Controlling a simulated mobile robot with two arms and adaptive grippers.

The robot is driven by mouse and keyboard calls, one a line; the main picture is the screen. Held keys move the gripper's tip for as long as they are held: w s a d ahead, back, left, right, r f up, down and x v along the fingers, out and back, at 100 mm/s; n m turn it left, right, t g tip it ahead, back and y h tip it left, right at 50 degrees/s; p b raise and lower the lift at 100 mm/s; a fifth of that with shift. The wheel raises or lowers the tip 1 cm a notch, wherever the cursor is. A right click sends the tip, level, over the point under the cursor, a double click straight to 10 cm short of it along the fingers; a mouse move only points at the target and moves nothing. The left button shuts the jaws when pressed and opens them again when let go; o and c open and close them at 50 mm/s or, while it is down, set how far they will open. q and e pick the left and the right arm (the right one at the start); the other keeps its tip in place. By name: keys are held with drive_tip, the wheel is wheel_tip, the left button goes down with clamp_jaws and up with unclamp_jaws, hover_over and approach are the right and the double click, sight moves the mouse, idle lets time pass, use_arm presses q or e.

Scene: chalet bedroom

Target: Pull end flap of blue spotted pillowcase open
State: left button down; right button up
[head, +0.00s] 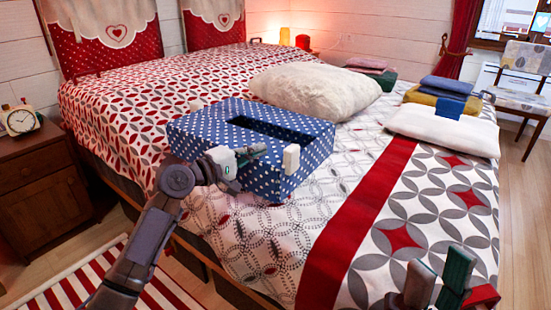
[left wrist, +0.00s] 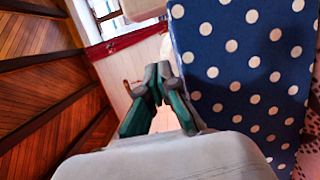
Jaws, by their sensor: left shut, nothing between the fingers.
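The blue pillowcase with white spots (head: 185,133) lies box-shaped on the bed, with a long dark opening on top. White tabs sit at its back left corner (head: 196,105) and front right corner (head: 291,158). My left gripper (head: 258,151) is shut and empty at the pillowcase's near side, covering part of it. In the left wrist view its fingertips (left wrist: 157,75) are closed together beside the spotted cloth (left wrist: 245,70); I cannot tell whether they touch it. My right gripper (head: 436,275) shows only partly at the bottom right, fingers apart, with nothing seen between them.
A white pillow (head: 312,88) lies behind the pillowcase. A flat white pillow (head: 444,129) and folded cloths (head: 441,98) lie at the right of the bed. A nightstand with a clock (head: 20,120) stands at left. The patterned cover (head: 400,190) in front right is clear.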

sight(276, 161)
use_arm(q)
drive_tip(key=shift+x, duration=1.1)
drive_tip(key=shift+s+d, duration=0.85)
drive_tip(key=shift+d, duration=0.15)
drive_tip(key=shift+s+d, duration=0.4)
drive_tip(key=shift+d, duration=0.1)
